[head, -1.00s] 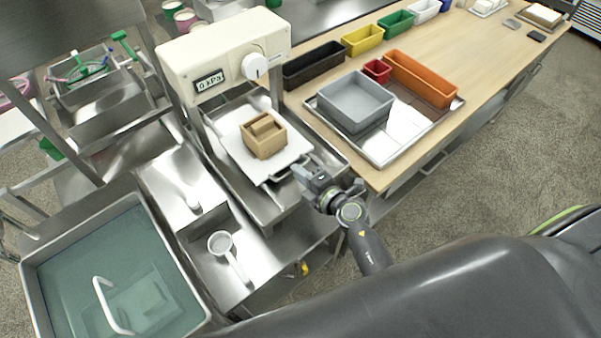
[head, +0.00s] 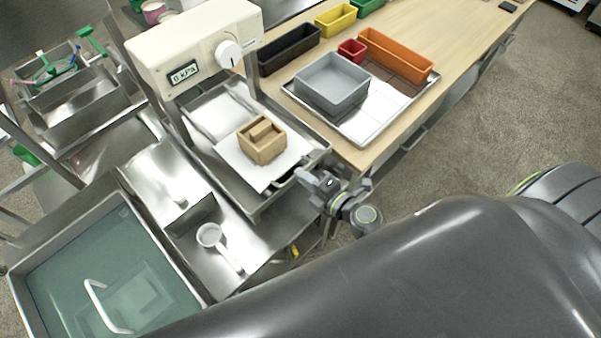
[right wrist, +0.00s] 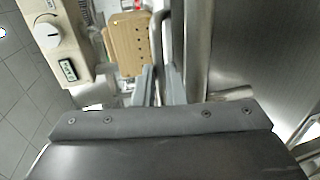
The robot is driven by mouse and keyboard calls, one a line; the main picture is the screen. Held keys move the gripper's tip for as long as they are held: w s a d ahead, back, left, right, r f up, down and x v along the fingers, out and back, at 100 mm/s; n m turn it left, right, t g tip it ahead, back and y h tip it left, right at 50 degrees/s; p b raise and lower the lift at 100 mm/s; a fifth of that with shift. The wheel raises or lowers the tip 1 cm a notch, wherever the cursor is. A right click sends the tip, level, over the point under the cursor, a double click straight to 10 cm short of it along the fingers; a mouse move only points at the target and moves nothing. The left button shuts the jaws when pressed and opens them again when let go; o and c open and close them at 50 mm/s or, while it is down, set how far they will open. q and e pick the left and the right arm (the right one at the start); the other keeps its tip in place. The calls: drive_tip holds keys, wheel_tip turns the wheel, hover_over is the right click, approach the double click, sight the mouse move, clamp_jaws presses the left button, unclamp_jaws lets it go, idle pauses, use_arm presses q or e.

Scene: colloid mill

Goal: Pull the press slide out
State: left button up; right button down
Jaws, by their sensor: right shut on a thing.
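The press slide (head: 245,168) is a white plate lying on the press's metal tray. A wooden box mould (head: 262,140) with a block in its top stands on the plate, and it also shows in the right wrist view (right wrist: 127,45). My right gripper (head: 304,178) is at the slide's front right edge, shut on its handle. In the right wrist view the two grey fingers (right wrist: 160,80) lie either side of the handle bar (right wrist: 156,35). The cream press head (head: 195,45), with a dial and a 0 kPa display, stands behind the mould. My left gripper is not in view.
A wooden bench (head: 410,40) on the right carries a metal tray with a grey bin (head: 332,84), a small red bin and an orange bin (head: 398,55). A water basin (head: 100,270) is at lower left, near a white ladle (head: 210,236). Grey floor lies open at right.

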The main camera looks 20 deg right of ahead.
drive_tip(key=c, duration=1.5)
unclamp_jaws()
drive_tip(key=shift+s+d, duration=0.15)
drive_tip(key=shift+s, duration=0.1)
drive_tip(key=shift+w, duration=0.1)
drive_tip(key=shift+b+v, duration=2.35)
drive_tip(key=shift+v, duration=6.45)
drive_tip(key=shift+f, duration=0.15)
